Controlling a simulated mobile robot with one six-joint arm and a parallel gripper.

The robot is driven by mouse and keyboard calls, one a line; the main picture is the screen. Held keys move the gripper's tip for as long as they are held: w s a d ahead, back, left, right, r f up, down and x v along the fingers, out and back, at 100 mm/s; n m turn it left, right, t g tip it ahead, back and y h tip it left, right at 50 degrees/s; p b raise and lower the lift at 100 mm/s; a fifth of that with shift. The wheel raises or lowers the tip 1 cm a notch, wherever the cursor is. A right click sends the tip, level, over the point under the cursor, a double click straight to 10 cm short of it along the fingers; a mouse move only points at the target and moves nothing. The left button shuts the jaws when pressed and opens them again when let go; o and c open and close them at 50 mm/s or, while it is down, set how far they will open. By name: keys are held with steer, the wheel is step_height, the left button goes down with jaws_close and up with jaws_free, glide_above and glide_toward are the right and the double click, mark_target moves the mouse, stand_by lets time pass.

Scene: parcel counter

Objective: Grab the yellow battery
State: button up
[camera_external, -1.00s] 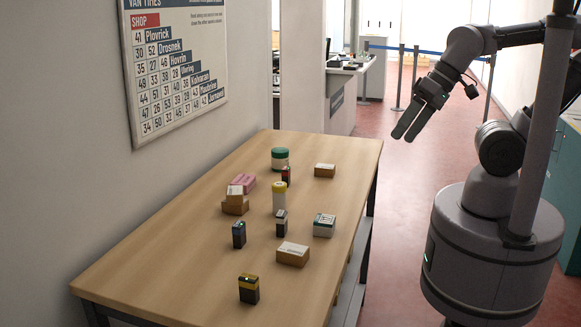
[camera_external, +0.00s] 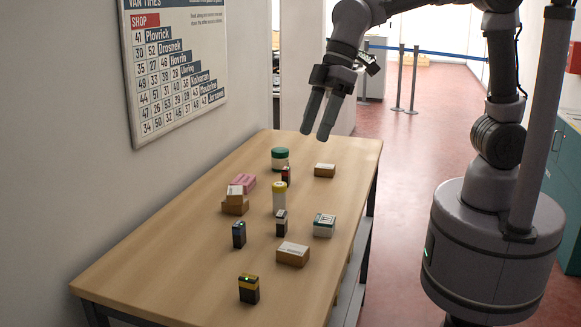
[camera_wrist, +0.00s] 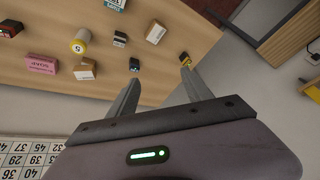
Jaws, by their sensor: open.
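The yellow battery (camera_external: 249,289) is a black block with a yellow band near its top, standing upright at the near end of the table. It also shows in the wrist view (camera_wrist: 185,60), close to the tip of the right finger in the picture. My gripper (camera_external: 315,133) is open and empty, raised above the table with its fingers pointing down. In the external view it appears toward the far end, well apart from the battery. Both fingers show in the wrist view (camera_wrist: 160,80) with nothing between them.
The blue-topped battery (camera_external: 239,235), grey-topped battery (camera_external: 281,223) and red-orange battery (camera_external: 286,176) stand farther back. A yellow-lidded jar (camera_external: 279,196), green-lidded tub (camera_external: 280,158), pink soap box (camera_wrist: 42,64) and several cartons are around them.

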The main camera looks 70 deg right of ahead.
steer(key=w+a+f+n+g, duration=0.1)
steer(key=w+a+f+n, duration=0.3)
steer(key=a, duration=0.3)
steer(key=n+g, duration=0.1)
steer(key=n, duration=0.4)
glide_toward(249, 285)
steer(key=shift+y, duration=0.3)
steer(key=f+b, duration=0.1)
steer(key=f, duration=0.1)
steer(key=w+f+b, duration=0.1)
steer(key=f+b, duration=0.1)
steer(key=f, duration=0.1)
steer(key=shift+w+a+f+b, duration=0.15)
steer(key=shift+w+f+b, duration=0.1)
steer(key=shift+b, duration=0.05)
steer(key=b+x, duration=0.1)
steer(key=x, duration=0.2)
steer(key=b+x, duration=0.1)
steer(key=shift+s+a+f+b, duration=0.1)
steer(key=shift+s+f+b, duration=0.25)
steer(key=shift+f, duration=0.1)
steer(key=shift+a+f, duration=0.2)
steer(key=shift+f, duration=0.15)
steer(key=shift+d+r, duration=0.1)
steer(key=shift+r, duration=0.1)
steer(key=shift+c, duration=0.2)
jaws_close()
